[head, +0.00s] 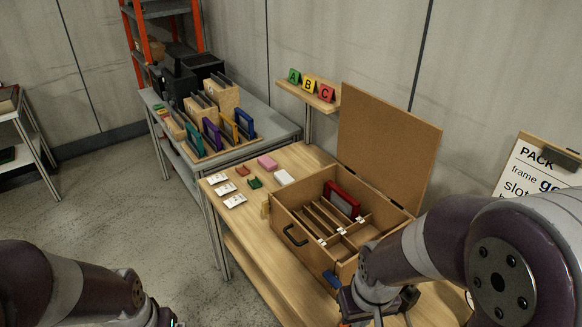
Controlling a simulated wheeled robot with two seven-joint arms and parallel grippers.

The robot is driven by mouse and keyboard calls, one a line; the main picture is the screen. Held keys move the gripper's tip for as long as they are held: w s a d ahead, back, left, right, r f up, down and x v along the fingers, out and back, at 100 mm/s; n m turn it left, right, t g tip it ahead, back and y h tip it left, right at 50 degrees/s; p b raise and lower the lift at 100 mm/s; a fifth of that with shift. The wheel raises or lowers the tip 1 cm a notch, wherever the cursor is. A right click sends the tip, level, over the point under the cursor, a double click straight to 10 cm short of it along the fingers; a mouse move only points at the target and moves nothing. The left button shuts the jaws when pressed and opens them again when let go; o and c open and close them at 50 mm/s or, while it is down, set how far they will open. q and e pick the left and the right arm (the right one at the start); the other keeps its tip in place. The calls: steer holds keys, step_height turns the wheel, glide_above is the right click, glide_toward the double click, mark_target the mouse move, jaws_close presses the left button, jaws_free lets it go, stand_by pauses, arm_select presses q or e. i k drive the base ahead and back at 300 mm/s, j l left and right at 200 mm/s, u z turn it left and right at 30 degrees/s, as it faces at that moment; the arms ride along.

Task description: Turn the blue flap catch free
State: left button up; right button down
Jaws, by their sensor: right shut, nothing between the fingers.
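A wooden case (290,250) stands on the table with its lid (385,150) raised. A small blue part (332,279), which looks like the flap catch, sits low at the right end of the case's front. My right gripper (352,303) is shut and empty, just below and right of the blue part. I cannot tell whether they touch. The gripper and forearm hide the case's right corner. My left arm shows at the bottom left, but its gripper is out of the picture.
The case has slotted compartments with a red frame (342,200) and a black handle (295,236) in front. White cards (234,201) and small coloured blocks (267,162) lie left of it. A sign (540,170) stands at the right. The table's front left is clear.

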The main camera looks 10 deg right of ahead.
mark_target(332, 279)
steer(key=j+z, duration=0.2)
steer(key=z, duration=0.25)
steer(key=j+z, duration=0.2)
steer(key=z, duration=0.25)
